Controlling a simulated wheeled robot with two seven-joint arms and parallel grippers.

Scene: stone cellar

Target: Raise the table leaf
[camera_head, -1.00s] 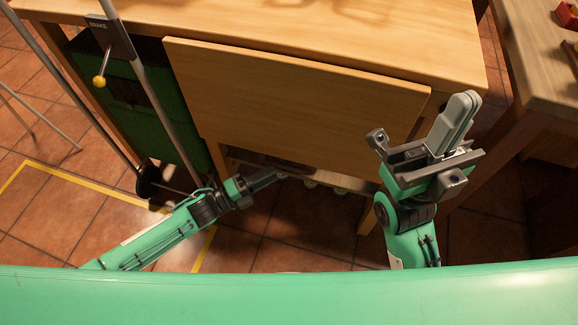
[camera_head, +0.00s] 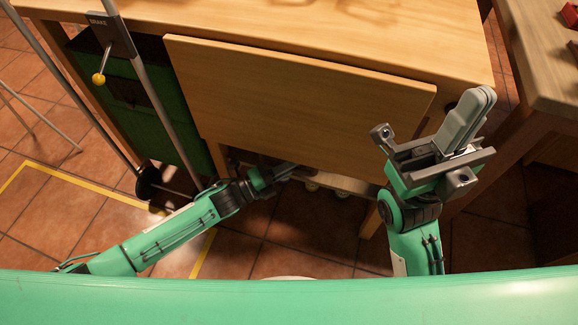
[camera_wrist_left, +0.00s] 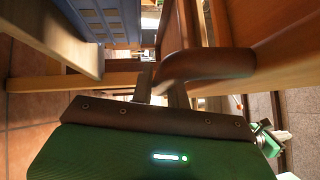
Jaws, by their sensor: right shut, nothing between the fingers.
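The table leaf (camera_head: 300,105) is a plain wooden panel. It hangs down along the front edge of the wooden table (camera_head: 330,35). My left gripper (camera_head: 287,170) reaches in from the left at the leaf's lower edge, with its tips partly hidden under the leaf. In the left wrist view its narrow fingers (camera_wrist_left: 161,92) are beside a dark brown curved bar (camera_wrist_left: 215,64); I cannot tell whether they touch or hold it. My right gripper (camera_head: 462,125) is shut and empty, to the right of the leaf and pointing up.
A green cabinet (camera_head: 140,110) stands left of the leaf, behind a metal post with a BRAKE plate (camera_head: 110,35) and a yellow-knobbed lever (camera_head: 98,79). A second wooden table (camera_head: 545,60) stands at the right. Yellow tape (camera_head: 75,180) marks the tiled floor.

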